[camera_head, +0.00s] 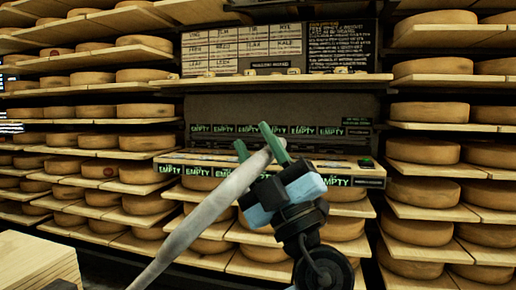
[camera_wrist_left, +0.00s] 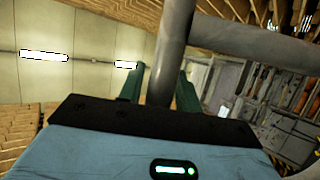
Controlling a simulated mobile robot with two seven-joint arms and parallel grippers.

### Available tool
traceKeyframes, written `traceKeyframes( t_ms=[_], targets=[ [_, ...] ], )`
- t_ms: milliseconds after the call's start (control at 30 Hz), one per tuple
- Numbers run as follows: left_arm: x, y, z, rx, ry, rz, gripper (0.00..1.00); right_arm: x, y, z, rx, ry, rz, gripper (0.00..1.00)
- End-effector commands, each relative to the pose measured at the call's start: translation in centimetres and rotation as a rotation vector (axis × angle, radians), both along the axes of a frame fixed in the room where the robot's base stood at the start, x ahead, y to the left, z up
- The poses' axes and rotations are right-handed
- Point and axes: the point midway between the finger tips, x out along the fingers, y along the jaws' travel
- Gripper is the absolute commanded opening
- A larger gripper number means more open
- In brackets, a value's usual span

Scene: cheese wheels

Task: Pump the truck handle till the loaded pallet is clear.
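The truck handle (camera_head: 205,217) is a pale grey tube that rises from the bottom edge to my left gripper (camera_head: 254,140). In the left wrist view the handle (camera_wrist_left: 174,45) shows as a tube with a second bar branching right. My right gripper is in neither view.
Wooden shelves of cheese wheels stand at left (camera_head: 145,110) and right (camera_head: 430,112). Between them is a bay with "EMPTY" labels (camera_head: 337,181), below a chart board (camera_head: 245,47). Pale wood boards (camera_head: 38,262) lie at the lower left, close to the handle's side.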

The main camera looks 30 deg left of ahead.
Motion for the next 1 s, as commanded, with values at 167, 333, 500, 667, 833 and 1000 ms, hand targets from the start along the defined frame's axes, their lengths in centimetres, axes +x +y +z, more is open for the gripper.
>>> traceKeyframes(
  t_ms=[167,333,500,667,833,1000],
  targets=[
    [0.0,0.0,0.0,0.000,0.001,-0.001,0.45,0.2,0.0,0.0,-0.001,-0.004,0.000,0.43],
    [0.0,0.0,-0.1,0.000,0.002,-0.001,0.45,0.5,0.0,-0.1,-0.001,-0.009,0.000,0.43],
    [-0.2,-0.9,-1.1,0.000,0.004,-0.003,0.45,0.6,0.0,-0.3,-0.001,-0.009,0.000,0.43],
    [-0.8,-2.4,-3.1,0.000,0.005,-0.004,0.45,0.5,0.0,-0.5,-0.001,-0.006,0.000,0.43],
    [-1.5,-3.9,-4.9,-0.001,0.004,-0.002,0.45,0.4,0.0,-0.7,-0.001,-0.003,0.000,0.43],
    [-1.8,-4.7,-5.8,0.000,0.001,0.000,0.45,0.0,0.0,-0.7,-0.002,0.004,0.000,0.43]
  ],
)
